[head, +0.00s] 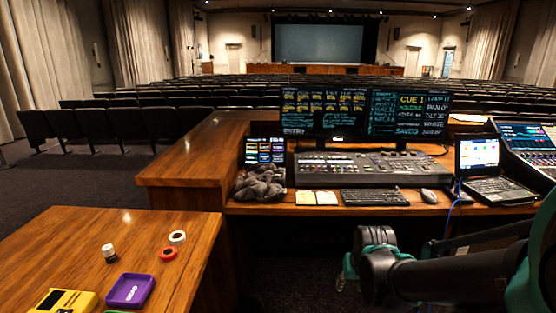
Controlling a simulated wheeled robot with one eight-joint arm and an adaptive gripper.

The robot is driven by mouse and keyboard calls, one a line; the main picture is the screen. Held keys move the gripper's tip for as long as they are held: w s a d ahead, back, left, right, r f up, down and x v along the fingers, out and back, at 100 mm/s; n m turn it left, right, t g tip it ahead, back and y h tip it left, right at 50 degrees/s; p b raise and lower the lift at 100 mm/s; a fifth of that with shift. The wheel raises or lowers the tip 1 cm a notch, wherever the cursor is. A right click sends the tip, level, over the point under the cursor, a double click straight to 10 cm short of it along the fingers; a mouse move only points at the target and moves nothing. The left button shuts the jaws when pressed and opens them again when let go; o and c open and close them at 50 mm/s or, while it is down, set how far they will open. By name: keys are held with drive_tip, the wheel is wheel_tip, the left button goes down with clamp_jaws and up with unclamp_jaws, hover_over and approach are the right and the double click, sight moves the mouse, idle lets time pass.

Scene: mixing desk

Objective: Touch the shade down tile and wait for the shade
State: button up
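A small upright touch panel (264,151) with rows of coloured tiles stands at the left end of the mixing desk. Its tiles are blue, yellow, pink and other colours. The labels are too small to read, so I cannot tell which tile is shade down. A grey crumpled cloth (259,186) lies in front of the panel and against its lower edge. I cannot pick out a shade for certain in the hall. My dark and teal arm reaches in from the lower right, below the desk front. No gripper fingers can be made out, and nothing of mine touches the panel.
A mixing console (372,167), two monitors (324,111), a keyboard (374,197), a mouse (429,196) and a laptop (487,186) fill the desk. A wooden side table (60,245) at lower left holds a purple tray (130,290), tape rolls and a yellow device (66,301).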

clamp_jaws()
idle(0.3)
idle(1.2)
